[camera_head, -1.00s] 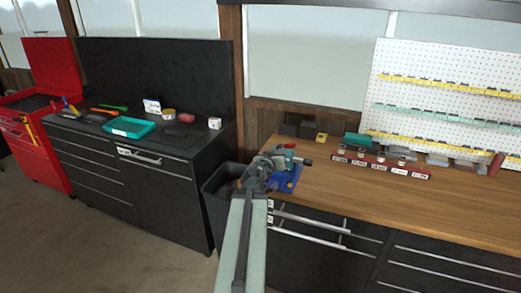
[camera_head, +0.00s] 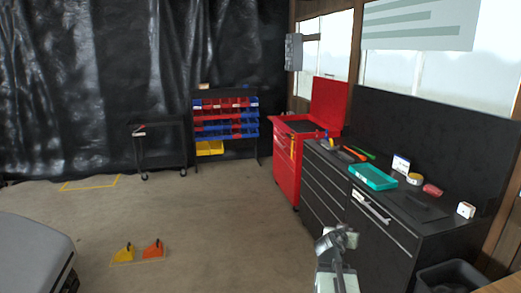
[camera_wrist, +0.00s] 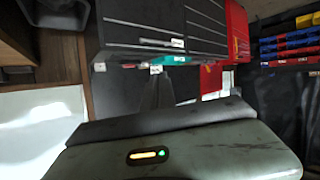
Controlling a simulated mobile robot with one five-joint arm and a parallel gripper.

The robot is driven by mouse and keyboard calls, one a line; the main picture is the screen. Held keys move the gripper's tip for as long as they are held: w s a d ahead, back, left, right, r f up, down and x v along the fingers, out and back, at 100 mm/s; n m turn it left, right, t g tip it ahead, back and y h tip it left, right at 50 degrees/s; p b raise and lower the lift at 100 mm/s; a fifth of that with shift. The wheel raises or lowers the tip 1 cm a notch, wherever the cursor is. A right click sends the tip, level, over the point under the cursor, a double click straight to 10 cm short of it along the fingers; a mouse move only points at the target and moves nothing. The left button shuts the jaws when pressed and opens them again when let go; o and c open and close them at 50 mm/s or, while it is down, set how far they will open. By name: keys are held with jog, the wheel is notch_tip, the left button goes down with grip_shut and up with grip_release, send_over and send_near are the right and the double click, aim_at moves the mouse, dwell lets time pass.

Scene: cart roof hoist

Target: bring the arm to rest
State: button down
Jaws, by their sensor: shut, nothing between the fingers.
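My gripper (camera_head: 338,238) is at the end of my raised grey arm at the bottom of the head view, in front of the black drawer cabinet (camera_head: 365,230). It is small and partly folded against the arm there. It is shut and holds nothing. In the wrist view my grey casing with a small lit indicator fills the bottom, and a dark narrow part stands up from it. The cabinet (camera_wrist: 150,20) shows turned over behind it. I see no contact between my arm and the cabinet.
On the cabinet are a teal tray (camera_head: 372,177), a red item (camera_head: 432,190) and a white box (camera_head: 465,209). A red tool chest (camera_head: 288,165), bin rack (camera_head: 225,120) and black cart (camera_head: 160,145) stand beyond. Orange and yellow wedges (camera_head: 153,249) lie on open floor.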

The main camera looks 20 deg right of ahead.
jog(key=w+a+f+n+y, duration=0.1)
jog(key=w+a+f+y, duration=0.15)
jog(key=a, duration=0.75)
jog(key=w+a+f+n+g+y, duration=0.15)
jog(key=a+f, duration=0.25)
jog(key=a, duration=0.5)
jog(key=w+a+f+n+y, duration=0.1)
jog(key=a+f+n+y, duration=0.15)
jog(key=a, duration=0.75)
jog(key=s+a+f+n+g+y, duration=0.2)
jog(key=s+a+g, duration=0.1)
jog(key=s+a, duration=0.3)
jog(key=s+a+f+n+g+y, duration=0.2)
jog(key=s+a, duration=0.3)
jog(key=a, duration=0.3)
jog(key=shift+s+f+n+g, duration=0.35)
jog(key=shift+f+g, duration=0.2)
jog(key=shift+f, duration=0.25)
jog(key=c, duration=1.3)
grip_release()
jog(key=shift+w+d+y, duration=0.1)
jog(key=shift+y, duration=0.15)
jog(key=shift+c, duration=0.5)
